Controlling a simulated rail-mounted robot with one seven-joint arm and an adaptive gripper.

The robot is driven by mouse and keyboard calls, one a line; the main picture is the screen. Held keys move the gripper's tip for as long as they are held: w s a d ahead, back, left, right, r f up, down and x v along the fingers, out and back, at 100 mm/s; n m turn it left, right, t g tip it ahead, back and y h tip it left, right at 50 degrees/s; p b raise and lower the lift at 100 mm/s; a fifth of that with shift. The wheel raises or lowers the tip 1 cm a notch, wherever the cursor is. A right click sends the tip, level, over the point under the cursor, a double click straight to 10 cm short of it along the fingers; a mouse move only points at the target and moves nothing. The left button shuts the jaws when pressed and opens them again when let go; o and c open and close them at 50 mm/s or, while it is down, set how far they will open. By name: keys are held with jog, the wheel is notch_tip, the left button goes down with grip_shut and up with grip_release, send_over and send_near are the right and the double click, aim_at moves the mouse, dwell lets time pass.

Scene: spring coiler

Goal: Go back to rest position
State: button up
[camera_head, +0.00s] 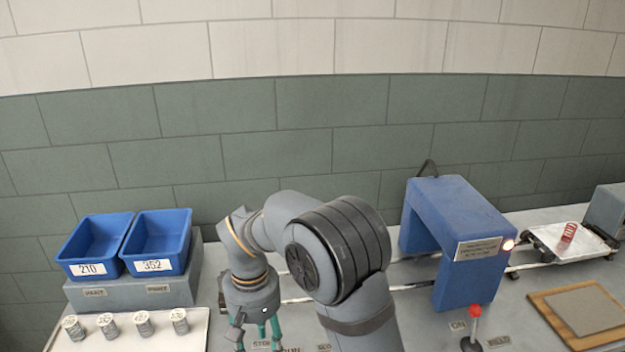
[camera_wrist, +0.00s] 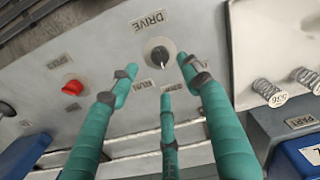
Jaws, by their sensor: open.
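My gripper (camera_head: 255,338) points down over the bench at the bottom middle of the head view, and the bench hides behind my arm there. In the wrist view my gripper (camera_wrist: 155,88) has its three green fingers spread apart, with nothing held between them. A round dark knob with a light pointer (camera_wrist: 160,54), under a DRIVE label, shows between and beyond the fingertips. I cannot tell how far the tips are above the panel, but none visibly grips the knob.
Two blue bins (camera_head: 95,240) (camera_head: 158,236) stand at the left behind several tagged springs (camera_head: 108,325). A blue arch (camera_head: 455,240) and a red-knobbed lever (camera_head: 474,318) stand to the right. A white cart (camera_head: 575,245) carries a red spring (camera_head: 569,232).

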notch_tip(320, 180, down, 9)
dwell(0.3)
jog(key=shift+r, duration=0.1)
jog(key=shift+r, duration=0.1)
